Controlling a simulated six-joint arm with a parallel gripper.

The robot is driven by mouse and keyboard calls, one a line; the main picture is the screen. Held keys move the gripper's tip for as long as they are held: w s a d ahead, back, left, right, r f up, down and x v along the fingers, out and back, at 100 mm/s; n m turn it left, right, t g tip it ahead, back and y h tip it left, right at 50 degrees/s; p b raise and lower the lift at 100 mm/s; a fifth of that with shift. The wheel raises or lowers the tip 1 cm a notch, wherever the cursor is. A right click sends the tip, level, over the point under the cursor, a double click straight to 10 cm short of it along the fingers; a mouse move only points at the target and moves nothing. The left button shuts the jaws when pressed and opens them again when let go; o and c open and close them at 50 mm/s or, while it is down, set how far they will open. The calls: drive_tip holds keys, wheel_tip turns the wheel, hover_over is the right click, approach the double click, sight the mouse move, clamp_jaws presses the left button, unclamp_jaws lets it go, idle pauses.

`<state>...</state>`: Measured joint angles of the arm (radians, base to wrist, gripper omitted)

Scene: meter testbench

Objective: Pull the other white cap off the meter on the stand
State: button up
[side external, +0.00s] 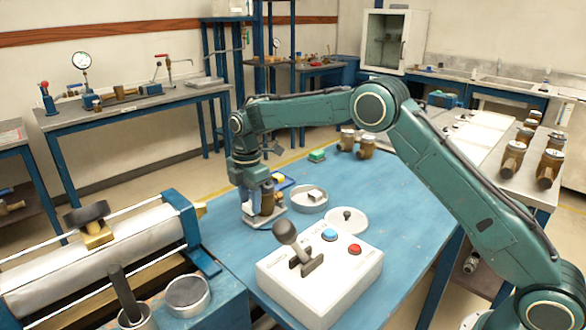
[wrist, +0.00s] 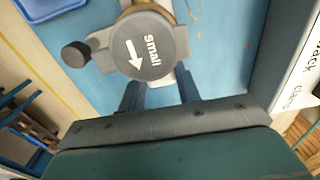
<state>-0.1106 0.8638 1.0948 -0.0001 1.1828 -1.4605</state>
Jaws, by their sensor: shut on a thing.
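The meter (wrist: 147,48), with a dark round lid marked "Small" and an arrow, fills the top of the wrist view. In the side view its brown body (side external: 267,201) stands on a light stand (side external: 268,219), partly hidden by my gripper. My gripper (wrist: 159,92) has its two dark fingers on either side of a whitish piece at the meter's near end, shut on what looks like the white cap (wrist: 160,97). The cap seems still in line with the meter's end; I cannot tell whether it touches. In the side view my gripper (side external: 248,204) points down beside the meter.
A grey dish (side external: 309,206) with a small white piece and a white round dish (side external: 347,229) are right of the stand. A white control box (side external: 320,285) with joystick and buttons stands in front. Two brass meters (side external: 365,148) stand behind.

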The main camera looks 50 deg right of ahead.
drive_tip(key=shift+r, duration=1.8)
drive_tip(key=shift+r, duration=2.1)
